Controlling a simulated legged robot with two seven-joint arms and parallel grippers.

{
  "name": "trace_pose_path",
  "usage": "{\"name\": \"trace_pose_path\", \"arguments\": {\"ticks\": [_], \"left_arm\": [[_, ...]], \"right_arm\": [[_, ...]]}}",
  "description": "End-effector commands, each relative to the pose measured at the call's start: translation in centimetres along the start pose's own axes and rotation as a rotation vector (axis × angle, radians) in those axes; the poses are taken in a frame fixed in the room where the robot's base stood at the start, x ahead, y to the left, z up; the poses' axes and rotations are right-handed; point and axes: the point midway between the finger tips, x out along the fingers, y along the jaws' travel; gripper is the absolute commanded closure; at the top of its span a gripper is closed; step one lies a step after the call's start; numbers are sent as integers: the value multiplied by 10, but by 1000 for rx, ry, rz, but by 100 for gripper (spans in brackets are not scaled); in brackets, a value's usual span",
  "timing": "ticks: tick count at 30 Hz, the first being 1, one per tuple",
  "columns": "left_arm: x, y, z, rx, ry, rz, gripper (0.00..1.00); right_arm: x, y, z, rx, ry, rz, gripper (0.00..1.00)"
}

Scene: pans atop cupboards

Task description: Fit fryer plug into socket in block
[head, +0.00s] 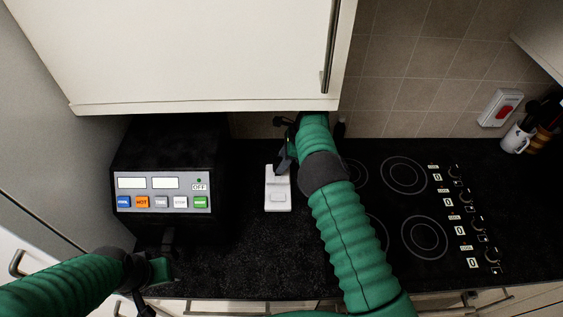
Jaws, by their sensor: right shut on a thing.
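The black fryer (188,148) stands at the left of the counter, with a panel of coloured buttons on its front. The white socket block (279,197) lies on the dark counter to the right of the fryer. My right gripper (283,163) is at the far end of the block, shut on a small dark thing that looks like the fryer plug. The gripper hides most of the plug and the far end of the block, so I cannot tell whether the plug is in the socket. My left gripper (148,290) is low at the counter's front edge, by the fryer; its jaws are unclear.
A white cupboard (200,50) hangs low over the back of the counter, close above my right gripper. A black hob (410,205) lies to the right. A mug with utensils (517,138) and a red wall switch (505,110) are at the far right. Counter in front of the block is clear.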

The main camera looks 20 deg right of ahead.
Motion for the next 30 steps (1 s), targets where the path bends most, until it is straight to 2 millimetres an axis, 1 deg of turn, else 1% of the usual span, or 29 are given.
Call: {"name": "trace_pose_path", "arguments": {"ticks": [11, 30], "left_arm": [[0, 0, 0, 0, 0, 0, 42], [10, 0, 2, 0, 0, 0, 42]], "right_arm": [[2, 0, -1, -2, -2, -1, 100], [17, 0, -7, -2, -2, -1, 100]]}}
